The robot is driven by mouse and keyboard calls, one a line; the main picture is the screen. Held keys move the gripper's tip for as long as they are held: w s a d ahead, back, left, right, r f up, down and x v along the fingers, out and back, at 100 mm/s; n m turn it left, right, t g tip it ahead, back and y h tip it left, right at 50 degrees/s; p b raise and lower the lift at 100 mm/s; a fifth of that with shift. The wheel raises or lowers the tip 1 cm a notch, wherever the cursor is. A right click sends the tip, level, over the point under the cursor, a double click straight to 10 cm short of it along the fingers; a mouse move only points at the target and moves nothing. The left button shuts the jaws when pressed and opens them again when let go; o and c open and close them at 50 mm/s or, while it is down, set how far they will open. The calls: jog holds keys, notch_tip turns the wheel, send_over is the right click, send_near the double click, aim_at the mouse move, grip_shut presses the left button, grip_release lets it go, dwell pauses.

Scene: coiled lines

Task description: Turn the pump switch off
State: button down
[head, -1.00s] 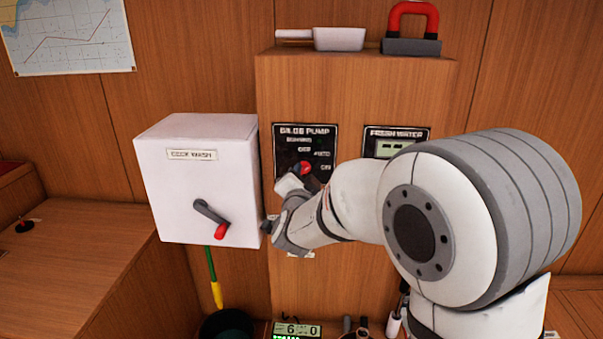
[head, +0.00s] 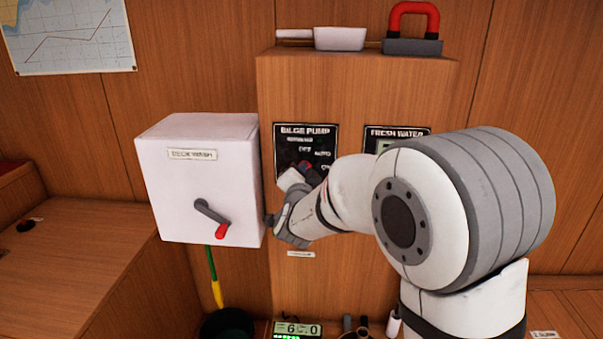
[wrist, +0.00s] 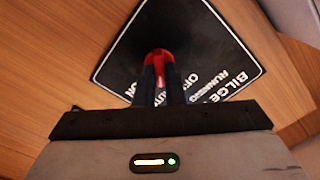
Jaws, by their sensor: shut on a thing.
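The black bilge pump panel (head: 290,134) is on the front of the wooden cabinet, with the labels running, off, auto and on. It shows rotated in the wrist view (wrist: 207,50). Its red switch knob (wrist: 158,56) is between my dark fingertips. In the head view, my gripper (head: 305,170) is at the lower part of the panel and covers most of the knob. My gripper (wrist: 164,75) is shut on the knob. Which label the knob points to is hidden.
A white deck wash box (head: 170,200) with a red-tipped lever (head: 212,215) stands close to the left of my gripper. The fresh water panel (head: 398,131) is to the right, partly behind my arm. A pan (head: 338,39) and a red-handled block (head: 412,46) sit on the cabinet top.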

jog(key=shift+n, duration=0.3)
jog(key=n, duration=0.2)
jog(key=n+p, duration=0.1)
jog(key=n, duration=0.5)
jog(key=shift+a+r, duration=0.15)
jog(key=shift+r, duration=0.15)
jog(key=shift+n+p, duration=0.3)
dwell(0.3)
jog(key=c, duration=1.5)
grip_release()
jog(key=shift+f, duration=0.1)
